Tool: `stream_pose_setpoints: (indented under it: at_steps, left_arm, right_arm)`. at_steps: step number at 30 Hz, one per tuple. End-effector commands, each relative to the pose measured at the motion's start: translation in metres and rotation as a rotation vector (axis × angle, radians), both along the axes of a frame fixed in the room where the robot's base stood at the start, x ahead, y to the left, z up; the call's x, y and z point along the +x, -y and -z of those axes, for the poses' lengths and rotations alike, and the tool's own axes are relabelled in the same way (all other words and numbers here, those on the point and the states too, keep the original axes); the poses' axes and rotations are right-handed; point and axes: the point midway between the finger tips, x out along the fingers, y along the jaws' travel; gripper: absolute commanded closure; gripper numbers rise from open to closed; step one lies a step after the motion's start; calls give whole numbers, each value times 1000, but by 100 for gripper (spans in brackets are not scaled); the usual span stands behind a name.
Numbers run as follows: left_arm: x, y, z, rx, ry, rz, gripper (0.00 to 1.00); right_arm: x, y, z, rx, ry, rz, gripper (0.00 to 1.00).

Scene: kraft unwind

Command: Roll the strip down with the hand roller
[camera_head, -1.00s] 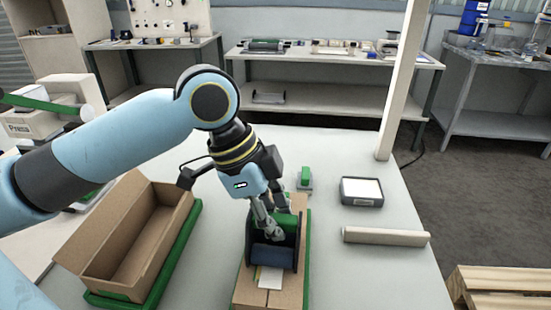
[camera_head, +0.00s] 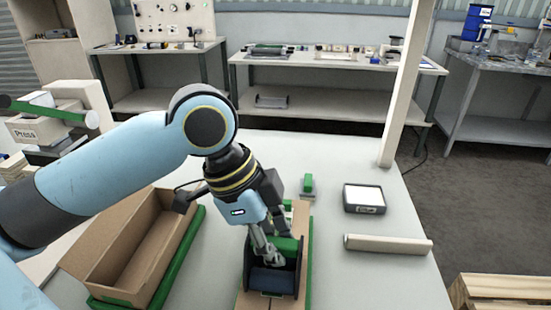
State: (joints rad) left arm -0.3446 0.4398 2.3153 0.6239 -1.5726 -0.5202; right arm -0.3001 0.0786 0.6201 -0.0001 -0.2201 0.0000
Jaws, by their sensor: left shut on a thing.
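My left gripper (camera_head: 275,250) reaches down from the left arm and is shut on the hand roller's green handle (camera_head: 288,243). The hand roller (camera_head: 272,280), with a dark blue drum between dark side plates, sits on top of a closed kraft carton (camera_head: 252,299). The carton lies on a green base (camera_head: 309,262) on the pale table. The strip under the roller is mostly hidden by the roller and gripper, so I cannot tell how flat it lies. My right gripper is out of view.
An open empty carton (camera_head: 135,255) on a green tray (camera_head: 180,262) stands to the left. A white post (camera_head: 402,90) rises at the table's far right.

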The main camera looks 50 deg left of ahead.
Motion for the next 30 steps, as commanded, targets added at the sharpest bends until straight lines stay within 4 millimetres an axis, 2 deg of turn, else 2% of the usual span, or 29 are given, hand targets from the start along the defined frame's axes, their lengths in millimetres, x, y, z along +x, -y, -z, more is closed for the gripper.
stream_pose_setpoints:
  at_steps: [21,30]
  left_arm:
    - [-20,17,0,-2,-2,-1,100]
    - [-14,12,0,-1,-4,0,100]
  right_arm:
    - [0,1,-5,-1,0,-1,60]
    - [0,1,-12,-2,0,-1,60]
